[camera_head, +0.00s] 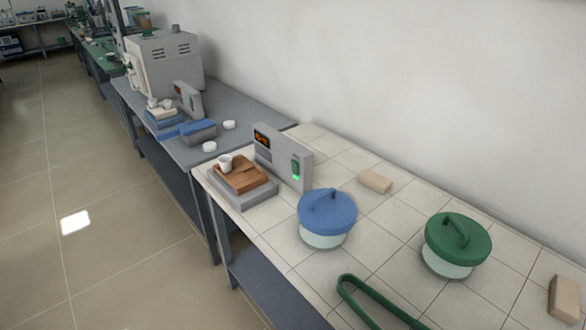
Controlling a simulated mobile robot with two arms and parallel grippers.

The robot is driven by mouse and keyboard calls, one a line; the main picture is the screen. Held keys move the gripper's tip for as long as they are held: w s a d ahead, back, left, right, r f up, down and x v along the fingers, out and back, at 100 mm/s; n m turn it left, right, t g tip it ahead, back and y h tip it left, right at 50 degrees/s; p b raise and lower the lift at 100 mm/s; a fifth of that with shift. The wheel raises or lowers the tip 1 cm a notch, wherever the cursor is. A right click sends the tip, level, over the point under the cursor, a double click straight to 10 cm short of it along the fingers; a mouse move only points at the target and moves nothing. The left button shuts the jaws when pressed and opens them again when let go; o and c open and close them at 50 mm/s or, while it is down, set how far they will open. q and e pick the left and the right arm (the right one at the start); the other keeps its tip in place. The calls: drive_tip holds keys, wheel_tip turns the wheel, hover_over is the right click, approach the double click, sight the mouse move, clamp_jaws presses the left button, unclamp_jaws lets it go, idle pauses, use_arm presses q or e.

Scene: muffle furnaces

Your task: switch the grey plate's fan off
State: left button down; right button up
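The grey plate (256,194) sits on the near white-tiled bench. A brown block (241,176) lies on it with a small white crucible (225,163) on top. Behind it stands an upright grey control panel (278,150) with a lit orange display (262,140), too small to read. On the panel's right part is a green rocker switch (295,166), with a bright green glow at its lower end. Neither of my grippers is in view.
A blue-lidded jar (327,212) stands close right of the panel, a green-lidded jar (458,240) farther right. A second panel (187,99) and furnace (166,62) stand on the farther grey bench.

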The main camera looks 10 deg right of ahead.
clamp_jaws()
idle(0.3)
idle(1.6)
